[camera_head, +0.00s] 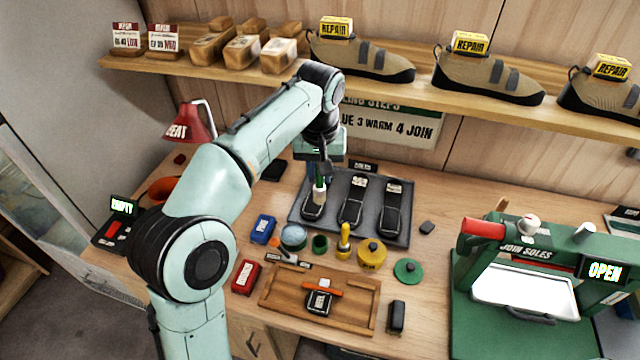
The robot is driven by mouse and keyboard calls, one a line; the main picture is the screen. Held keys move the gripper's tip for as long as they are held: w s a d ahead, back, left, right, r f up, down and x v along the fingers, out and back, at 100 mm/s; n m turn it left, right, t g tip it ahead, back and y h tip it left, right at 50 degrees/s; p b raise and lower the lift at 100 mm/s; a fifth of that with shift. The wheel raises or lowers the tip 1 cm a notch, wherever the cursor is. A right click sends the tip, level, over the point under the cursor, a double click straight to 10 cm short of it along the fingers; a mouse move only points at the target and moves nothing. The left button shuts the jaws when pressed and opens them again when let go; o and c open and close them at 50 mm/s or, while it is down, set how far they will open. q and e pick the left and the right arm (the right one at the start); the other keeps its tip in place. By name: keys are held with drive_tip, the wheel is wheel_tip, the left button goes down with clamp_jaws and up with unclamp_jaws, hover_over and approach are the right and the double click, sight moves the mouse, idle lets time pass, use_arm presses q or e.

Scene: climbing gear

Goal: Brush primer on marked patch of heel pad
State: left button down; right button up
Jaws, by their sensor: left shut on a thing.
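My left gripper (321,168) is shut on a small brush (319,186) with a green part and a pale lower end. It holds the brush roughly upright over the leftmost dark sole (312,208) on the grey tray (383,232). I cannot tell whether the brush touches the sole. A small dark pad with a pale label (319,302), possibly the heel pad, sits in the wooden tray (275,300) under an orange bar (322,286). Any marked patch is too small to make out. My right gripper is out of view.
Several pots and lids stand in front of the grey tray, including a yellow pot (372,254) and green lid (408,271). A green press (515,262) reading OPEN stands at right. A red heat lamp (190,122) stands at left. A shelf (280,84) with shoes runs above.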

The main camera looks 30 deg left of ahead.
use_arm(q)
drive_tip(key=a+f+y+b, duration=0.2)
drive_tip(key=f+b, duration=0.1)
drive_tip(key=f, duration=0.5)
drive_tip(key=s+a+f+y+b, duration=0.1)
drive_tip(key=a+f+b, duration=0.1)
drive_tip(key=f+b, duration=0.2)
wheel_tip(320, 180, down, 4)
drive_tip(key=shift+a+r+g+y, duration=0.1)
drive_tip(key=shift+a+g+y, duration=0.15)
drive_tip(key=shift+g+y, duration=0.15)
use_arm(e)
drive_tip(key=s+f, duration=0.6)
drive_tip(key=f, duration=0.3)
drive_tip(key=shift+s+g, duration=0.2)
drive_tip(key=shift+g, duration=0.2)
use_arm(q)
drive_tip(key=shift+f+b, duration=0.4)
drive_tip(key=shift+f, duration=0.15)
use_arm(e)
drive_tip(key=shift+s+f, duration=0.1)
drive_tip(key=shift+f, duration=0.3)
use_arm(q)
drive_tip(key=shift+f, duration=0.1)
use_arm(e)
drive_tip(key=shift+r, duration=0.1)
